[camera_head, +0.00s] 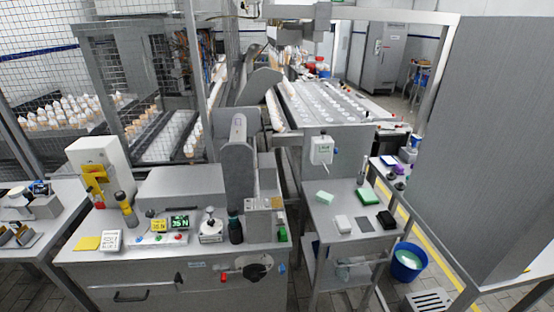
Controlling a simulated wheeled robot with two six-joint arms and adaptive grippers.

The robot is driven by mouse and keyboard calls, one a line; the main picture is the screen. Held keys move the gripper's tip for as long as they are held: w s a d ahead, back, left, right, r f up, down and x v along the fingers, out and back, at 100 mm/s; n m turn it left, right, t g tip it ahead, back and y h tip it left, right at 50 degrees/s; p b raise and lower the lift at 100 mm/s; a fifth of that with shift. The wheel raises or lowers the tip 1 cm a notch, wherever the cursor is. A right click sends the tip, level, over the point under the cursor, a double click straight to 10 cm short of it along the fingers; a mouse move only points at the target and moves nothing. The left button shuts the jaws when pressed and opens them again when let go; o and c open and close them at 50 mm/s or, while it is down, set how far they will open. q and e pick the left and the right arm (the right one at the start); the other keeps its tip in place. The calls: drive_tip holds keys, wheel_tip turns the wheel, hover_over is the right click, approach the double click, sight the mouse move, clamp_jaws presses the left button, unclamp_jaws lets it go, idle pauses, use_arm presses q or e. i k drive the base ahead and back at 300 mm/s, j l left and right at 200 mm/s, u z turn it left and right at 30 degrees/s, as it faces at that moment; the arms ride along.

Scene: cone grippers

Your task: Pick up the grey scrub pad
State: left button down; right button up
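A flat, dark grey square, which looks like the grey scrub pad (364,225), lies on the small metal side table (322,236) right of centre. A white block (343,223) is close to its left and a black block (387,220) close to its right. A pale green sponge (325,197) and a green pad or box (367,195) lie farther back on the same table. Neither of my grippers shows in the head view, so nothing is seen touching the pad.
A steel workbench (160,255) with a dark bottle (235,226) and instruments stands to the left. A tall grey panel (480,150) rises at the right. A blue bucket (407,262) stands on the floor beside the side table. An upright panel backs the side table.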

sight(324, 197)
drive_tip(key=i+l+u, duration=0.35)
drive_tip(key=l, duration=0.3)
drive_tip(key=i+l+u, duration=0.2)
drive_tip(key=l, duration=0.15)
drive_tip(key=l+u, duration=0.2)
drive_tip(key=l, duration=0.15)
drive_tip(key=l+u, duration=0.2)
drive_tip(key=l, duration=0.2)
drive_tip(key=i, duration=0.05)
